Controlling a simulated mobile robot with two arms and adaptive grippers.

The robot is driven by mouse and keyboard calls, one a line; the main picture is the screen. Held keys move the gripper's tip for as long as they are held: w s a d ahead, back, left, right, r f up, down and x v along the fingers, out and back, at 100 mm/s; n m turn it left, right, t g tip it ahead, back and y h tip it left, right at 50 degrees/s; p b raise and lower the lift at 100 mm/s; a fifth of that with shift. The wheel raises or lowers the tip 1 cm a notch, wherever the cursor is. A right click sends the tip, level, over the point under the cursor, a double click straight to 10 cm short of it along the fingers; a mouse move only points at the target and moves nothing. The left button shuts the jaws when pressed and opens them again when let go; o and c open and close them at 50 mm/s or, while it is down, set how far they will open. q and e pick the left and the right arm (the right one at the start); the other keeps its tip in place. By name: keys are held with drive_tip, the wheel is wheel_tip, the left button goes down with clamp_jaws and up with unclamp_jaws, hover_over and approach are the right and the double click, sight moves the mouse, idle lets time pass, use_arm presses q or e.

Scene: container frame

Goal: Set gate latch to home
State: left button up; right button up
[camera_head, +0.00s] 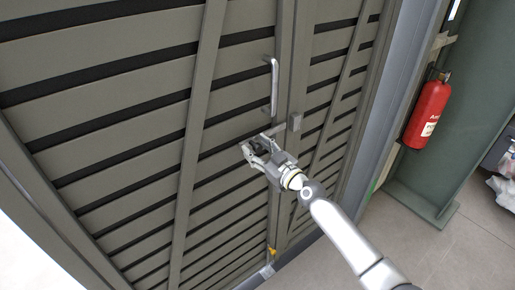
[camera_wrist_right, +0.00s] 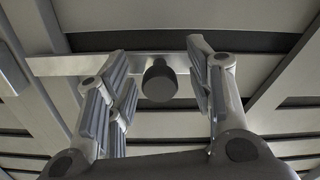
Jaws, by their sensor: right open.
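The gate (camera_head: 145,110) is a grey-green slatted panel with dark gaps. Its latch is a pale metal bar (camera_wrist_right: 75,65) with a dark round knob (camera_wrist_right: 159,80), clear in the right wrist view. In the head view the bar (camera_head: 271,131) shows just above my gripper, and the knob is hard to make out. My right gripper (camera_head: 257,146) is at the gate, by the latch. In the right wrist view its open fingers (camera_wrist_right: 155,58) stand on either side of the knob, with visible gaps. My left gripper is not in view.
A vertical pull handle (camera_head: 273,88) sticks out of the gate above the latch. A small grey block (camera_head: 295,122) sits on the frame post to the right. A red fire extinguisher (camera_head: 427,112) hangs farther right. The floor (camera_head: 345,262) at the lower right is clear.

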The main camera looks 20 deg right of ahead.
drive_tip(key=shift+w, duration=0.15)
clamp_jaws()
drive_tip(key=shift+w+d+f+b, duration=0.1)
drive_tip(key=shift+d+f+b, duration=0.05)
drive_tip(key=shift+b, duration=0.25)
drive_tip(key=shift+w+d+b, duration=0.2)
drive_tip(key=shift+d+b, duration=0.4)
drive_tip(key=shift+b, duration=0.05)
drive_tip(key=shift+w+d+b, duration=0.2)
drive_tip(key=shift+d+b, duration=0.35)
drive_tip(key=shift+b, duration=0.05)
drive_tip(key=shift+w+d, duration=0.1)
drive_tip(key=shift+d, duration=0.2)
unclamp_jaws()
